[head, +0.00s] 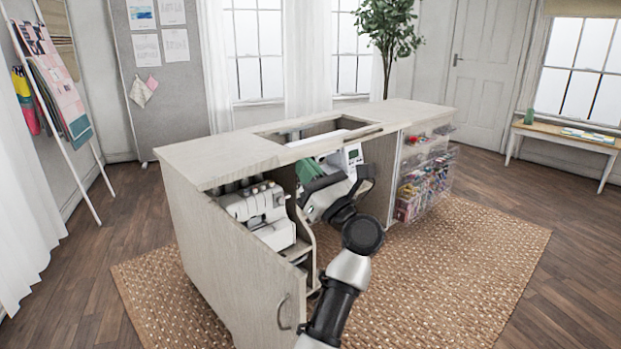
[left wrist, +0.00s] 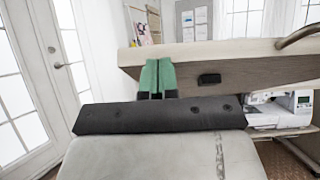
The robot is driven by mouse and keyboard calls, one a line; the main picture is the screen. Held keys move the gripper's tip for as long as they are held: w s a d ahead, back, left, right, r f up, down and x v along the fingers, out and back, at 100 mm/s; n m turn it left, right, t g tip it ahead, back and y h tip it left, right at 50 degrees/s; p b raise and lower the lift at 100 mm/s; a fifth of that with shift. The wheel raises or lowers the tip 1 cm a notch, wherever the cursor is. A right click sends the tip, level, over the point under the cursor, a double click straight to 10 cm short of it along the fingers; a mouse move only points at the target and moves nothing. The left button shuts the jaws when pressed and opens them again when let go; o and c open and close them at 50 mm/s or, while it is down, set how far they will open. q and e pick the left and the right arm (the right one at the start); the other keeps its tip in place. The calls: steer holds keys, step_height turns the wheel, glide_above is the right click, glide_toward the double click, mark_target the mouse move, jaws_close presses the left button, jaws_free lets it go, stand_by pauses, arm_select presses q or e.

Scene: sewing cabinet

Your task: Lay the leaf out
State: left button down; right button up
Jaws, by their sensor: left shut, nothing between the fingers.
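The wooden sewing cabinet (head: 228,265) stands on a rug, with a pale flat top (head: 215,158). I cannot clearly tell the leaf from the rest of the top. A bar handle (head: 362,132) sits at the top's front edge; it also shows in the left wrist view (left wrist: 298,36). My left gripper (head: 308,169) is in front of the cabinet, just below this front edge. Its green fingers (left wrist: 157,76) are shut and empty, close against the board's grey underside (left wrist: 225,68). I cannot tell whether they touch it. My right gripper is not in view.
A door with a handle (head: 284,312) stands at the cabinet's front left. A white machine (head: 262,208) sits on a shelf beside my arm. The top has a rectangular opening (head: 318,127). Clear bins (head: 424,180) stick out at right. The rug (head: 465,255) is clear at right.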

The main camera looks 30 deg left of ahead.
arm_select(q)
steer(key=shift+a+r, duration=0.15)
steer(key=shift+r, duration=0.45)
steer(key=shift+w+a+r+p, duration=0.15)
steer(key=shift+a+r+p, duration=0.2)
steer(key=shift+r, duration=0.2)
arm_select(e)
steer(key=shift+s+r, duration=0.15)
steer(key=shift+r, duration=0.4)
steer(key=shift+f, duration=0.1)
